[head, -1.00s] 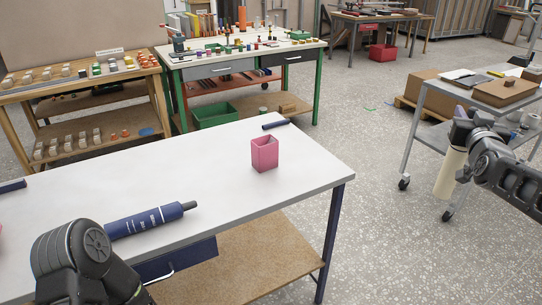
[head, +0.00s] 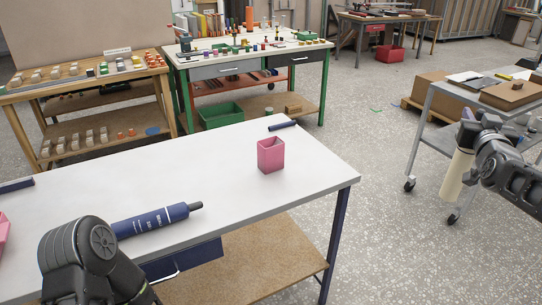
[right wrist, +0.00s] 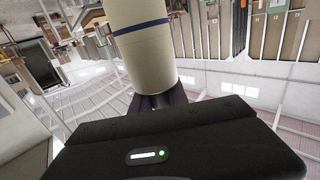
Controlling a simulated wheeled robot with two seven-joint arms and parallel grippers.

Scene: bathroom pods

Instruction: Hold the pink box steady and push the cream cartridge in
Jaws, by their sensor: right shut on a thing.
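An open-topped pink box (head: 271,156) stands upright on the white table near its far right corner. Another pink thing (head: 3,238) is cut off at the left edge of the head view. The cream cartridge (head: 457,176) hangs nearly upright from my right gripper (head: 467,136), beyond the table's right end and well apart from the box. In the right wrist view the cream cartridge (right wrist: 143,45) shows a dark blue band, and the fingers are shut on it. My left arm is at the lower left; its gripper is not in view.
A dark blue tube (head: 152,221) lies on the white table (head: 190,175) by my left arm. Dark bars lie at the far edge (head: 282,126) and left edge (head: 15,186). A grey cart (head: 425,145) with boxes stands behind the cartridge. The table's middle is clear.

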